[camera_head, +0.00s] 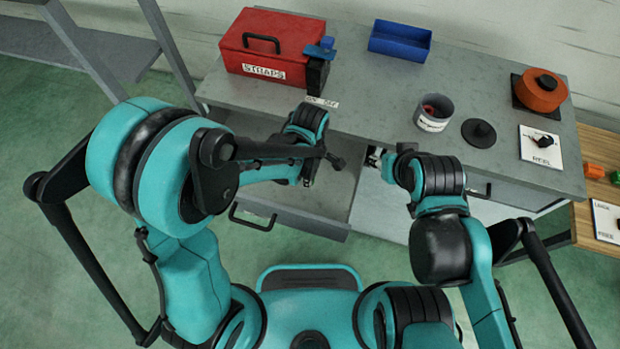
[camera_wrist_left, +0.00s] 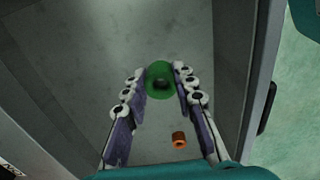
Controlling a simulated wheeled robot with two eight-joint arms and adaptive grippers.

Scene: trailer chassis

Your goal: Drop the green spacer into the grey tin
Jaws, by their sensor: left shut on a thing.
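The green spacer (camera_wrist_left: 160,80) is between the fingertips of my left gripper (camera_wrist_left: 160,88) in the left wrist view. The gripper is shut on it, above the grey drawer floor. In the head view my left gripper is mostly hidden by its own arm (camera_head: 310,165) over the open drawer (camera_head: 290,215); the spacer is hidden there. The grey tin (camera_head: 433,120) stands open on the bench, with a white label and something reddish inside. My right gripper (camera_head: 376,158) is at the bench's front edge, left of and nearer than the tin; its jaw state is unclear.
An orange piece (camera_wrist_left: 179,139) lies in the drawer. A red box (camera_head: 265,50), blue bin (camera_head: 400,40), black lid (camera_head: 479,132) and orange reel (camera_head: 540,90) are on the bench (camera_head: 365,90). A side table (camera_head: 590,215) holds orange and green pieces.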

